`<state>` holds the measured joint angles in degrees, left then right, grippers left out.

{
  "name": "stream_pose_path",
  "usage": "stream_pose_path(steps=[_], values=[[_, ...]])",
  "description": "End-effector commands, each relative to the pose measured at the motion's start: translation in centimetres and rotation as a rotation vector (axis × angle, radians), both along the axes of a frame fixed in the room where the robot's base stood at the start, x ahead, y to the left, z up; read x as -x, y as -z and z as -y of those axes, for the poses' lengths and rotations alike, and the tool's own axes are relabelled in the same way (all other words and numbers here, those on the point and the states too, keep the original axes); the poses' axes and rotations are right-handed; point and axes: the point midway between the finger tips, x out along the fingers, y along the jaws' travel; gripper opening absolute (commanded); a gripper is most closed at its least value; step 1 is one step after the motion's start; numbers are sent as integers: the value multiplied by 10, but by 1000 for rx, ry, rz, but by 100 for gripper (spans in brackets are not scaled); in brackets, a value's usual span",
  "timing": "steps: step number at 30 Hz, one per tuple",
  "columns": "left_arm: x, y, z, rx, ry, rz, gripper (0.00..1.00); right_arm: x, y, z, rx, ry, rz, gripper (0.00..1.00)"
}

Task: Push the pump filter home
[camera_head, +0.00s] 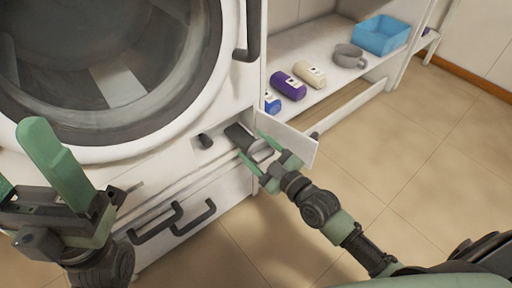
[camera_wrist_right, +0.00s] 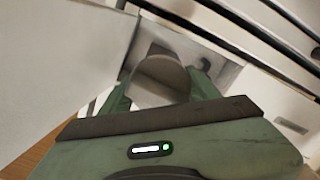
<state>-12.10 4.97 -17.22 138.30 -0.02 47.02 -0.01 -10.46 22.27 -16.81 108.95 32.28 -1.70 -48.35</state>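The pump filter (camera_head: 262,151) is a grey round piece at the small opening (camera_head: 238,134) low on the front of the white washing machine. In the right wrist view its round end (camera_wrist_right: 160,80) fills the gap between my fingers. My right gripper (camera_head: 259,154) has one finger on each side of the filter and looks shut on it. The filter's inner end is hidden, and how deep it sits is hard to judge. My left gripper (camera_head: 30,175) is open and empty in front of the machine, at the left.
An open white flap (camera_head: 288,138) stands just right of my right gripper. Dark drawer handles (camera_head: 175,221) stick out below. A shelf (camera_head: 290,50) holds a purple bottle (camera_head: 288,85), a cream bottle (camera_head: 309,74), a grey cup (camera_head: 348,56) and a blue bin (camera_head: 381,36). The floor at right is clear.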

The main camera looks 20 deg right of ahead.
Motion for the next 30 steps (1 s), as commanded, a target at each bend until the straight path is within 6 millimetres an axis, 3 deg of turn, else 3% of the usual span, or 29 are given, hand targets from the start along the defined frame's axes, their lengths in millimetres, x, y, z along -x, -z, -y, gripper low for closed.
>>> stream_pose_path(steps=[1,3,8,15,20,30], values=[[0,0,0,0,0,0,75,0,0,0,0,0,0,17],[0,0,0,0,0,1,75,0,0,0,0,0,0,0],[0,-1,0,0,0,1,75,-5,0,-2,0,1,-1,0],[2,0,-1,6,1,-11,75,-55,-1,-22,-1,1,2,0],[1,5,-1,5,1,-28,75,-80,1,-32,1,1,0,0],[1,4,0,-1,2,-21,75,-86,2,-35,1,1,-3,0]])
